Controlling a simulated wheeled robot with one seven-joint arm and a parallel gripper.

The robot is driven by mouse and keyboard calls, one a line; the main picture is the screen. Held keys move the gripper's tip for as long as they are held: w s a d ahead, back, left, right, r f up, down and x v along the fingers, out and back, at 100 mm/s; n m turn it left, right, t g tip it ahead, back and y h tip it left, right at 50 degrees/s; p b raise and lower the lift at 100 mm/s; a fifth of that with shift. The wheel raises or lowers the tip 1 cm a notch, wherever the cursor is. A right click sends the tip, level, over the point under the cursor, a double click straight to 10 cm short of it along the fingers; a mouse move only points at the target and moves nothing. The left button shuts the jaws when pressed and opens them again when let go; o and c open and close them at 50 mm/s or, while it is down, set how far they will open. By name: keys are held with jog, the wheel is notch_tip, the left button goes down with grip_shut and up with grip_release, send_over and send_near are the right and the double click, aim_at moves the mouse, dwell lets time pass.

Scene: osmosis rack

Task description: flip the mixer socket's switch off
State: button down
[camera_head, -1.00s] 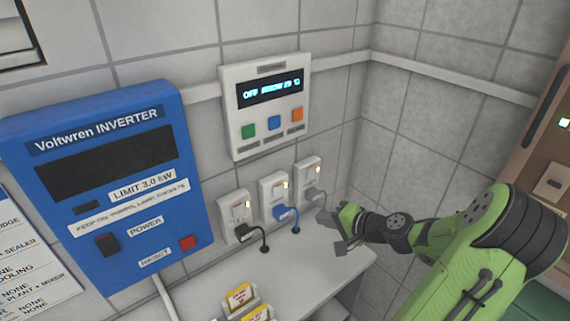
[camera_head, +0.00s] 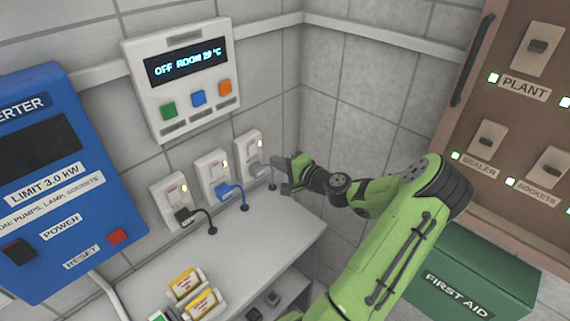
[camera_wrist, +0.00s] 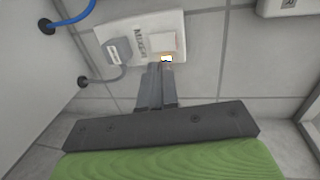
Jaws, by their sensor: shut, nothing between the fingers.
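The mixer socket (camera_head: 247,148) is the rightmost of three white wall sockets. It has a grey plug (camera_head: 257,169) in it and a small lit light. In the wrist view the socket plate (camera_wrist: 110,32) shows the grey plug (camera_wrist: 118,50), a dark label beginning with M, a pale switch (camera_wrist: 163,42) and a lit light (camera_wrist: 166,59) at the switch's edge. My gripper (camera_wrist: 162,68) is shut and empty, its fingertips at the plate's edge close to the light. I cannot tell whether they touch. In the head view my gripper (camera_head: 283,183) is just right of and below the socket.
Sockets with a blue plug (camera_head: 229,191) and a black plug (camera_head: 184,214) stand to the left. A control box (camera_head: 190,120) hangs above, a blue inverter (camera_head: 75,225) at far left. The counter (camera_head: 255,245) has free room. A first aid box (camera_head: 470,275) stands at right.

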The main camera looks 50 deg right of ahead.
aim_at(252, 147)
jog(key=x, duration=0.5)
jog(key=r+x, duration=0.1)
jog(key=x, duration=0.2)
jog(key=shift+r+p, duration=0.1)
jog(key=shift+p, duration=0.25)
jog(key=shift+w, duration=0.1)
jog(key=shift+w+r+g+p, duration=0.3)
jog(key=shift+r+g+p, duration=0.1)
jog(key=shift+p, duration=0.75)
jog(key=shift+f+b, duration=0.3)
jog(key=shift+s+d, duration=0.1)
jog(key=shift+s, duration=0.05)
